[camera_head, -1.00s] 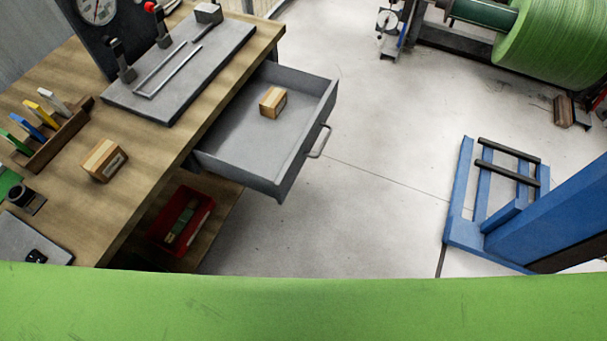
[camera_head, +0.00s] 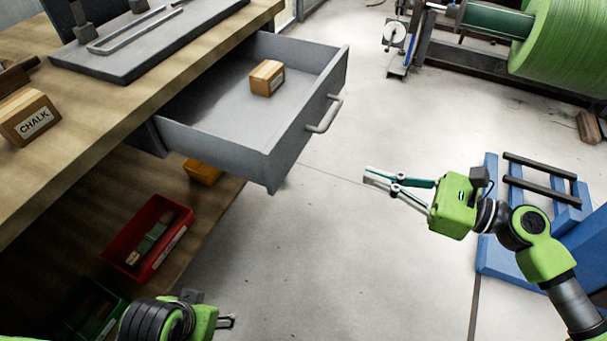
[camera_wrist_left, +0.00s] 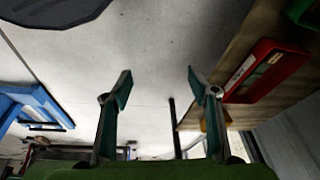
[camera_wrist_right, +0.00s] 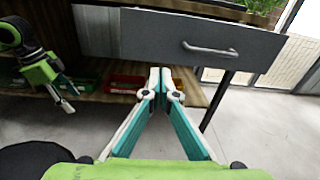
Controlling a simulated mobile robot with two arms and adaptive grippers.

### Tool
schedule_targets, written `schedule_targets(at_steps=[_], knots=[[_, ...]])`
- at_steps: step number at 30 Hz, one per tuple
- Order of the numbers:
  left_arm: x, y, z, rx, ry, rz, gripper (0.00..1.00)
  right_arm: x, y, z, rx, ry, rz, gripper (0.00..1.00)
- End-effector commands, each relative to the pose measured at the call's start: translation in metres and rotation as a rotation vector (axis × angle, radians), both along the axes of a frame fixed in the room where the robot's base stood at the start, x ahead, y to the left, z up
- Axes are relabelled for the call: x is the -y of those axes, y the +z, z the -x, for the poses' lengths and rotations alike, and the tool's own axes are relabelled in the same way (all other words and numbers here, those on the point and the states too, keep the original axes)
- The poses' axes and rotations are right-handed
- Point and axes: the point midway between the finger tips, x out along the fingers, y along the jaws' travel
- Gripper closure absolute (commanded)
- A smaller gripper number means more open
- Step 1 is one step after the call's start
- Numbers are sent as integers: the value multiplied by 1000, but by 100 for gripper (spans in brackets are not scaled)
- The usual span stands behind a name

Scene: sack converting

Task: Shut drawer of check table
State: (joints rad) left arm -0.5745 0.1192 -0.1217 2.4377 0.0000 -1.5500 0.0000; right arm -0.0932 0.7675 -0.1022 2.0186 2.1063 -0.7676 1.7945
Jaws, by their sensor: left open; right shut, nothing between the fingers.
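The grey drawer (camera_head: 222,147) of the wooden check table (camera_head: 150,85) is pulled out, with a small wooden block (camera_head: 267,78) inside. Its bar handle (camera_head: 324,114) is on the front panel. In the right wrist view the drawer front (camera_wrist_right: 150,38) and handle (camera_wrist_right: 210,49) are ahead of and above my fingers. My right gripper (camera_head: 368,176) is shut and empty, apart from the drawer, to the right of and below the handle in the head view. My left gripper (camera_head: 230,322) is low by the table's lower shelf; its open, empty fingers show in the left wrist view (camera_wrist_left: 160,85).
A chalk box (camera_head: 30,117) and a grey plate fixture stand on the tabletop. Red (camera_head: 147,240) and green bins sit on the lower shelf. A blue stand (camera_head: 500,262) is behind my right arm. Floor before the drawer is clear.

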Motion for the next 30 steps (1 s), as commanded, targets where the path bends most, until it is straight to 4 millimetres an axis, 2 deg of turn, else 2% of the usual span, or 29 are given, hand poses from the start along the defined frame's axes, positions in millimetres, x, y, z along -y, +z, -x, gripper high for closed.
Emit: schedule_targets(at_steps=[3,6,11,21,25,30], knots=[[-1,4,3,6,0,0,46,-8,10,10,-28,39,-47,100],[-1,6,3,6,0,0,46,-15,14,9,-33,46,-55,100],[-1,6,3,6,0,0,46,-38,15,-1,-30,45,-55,100],[-1,7,3,7,0,0,46,-105,15,-29,-27,44,-53,100],[-1,6,3,7,0,0,46,-122,14,-37,-29,42,-52,100],[-1,6,3,7,0,0,46,-134,13,-43,-31,41,-52,100]])
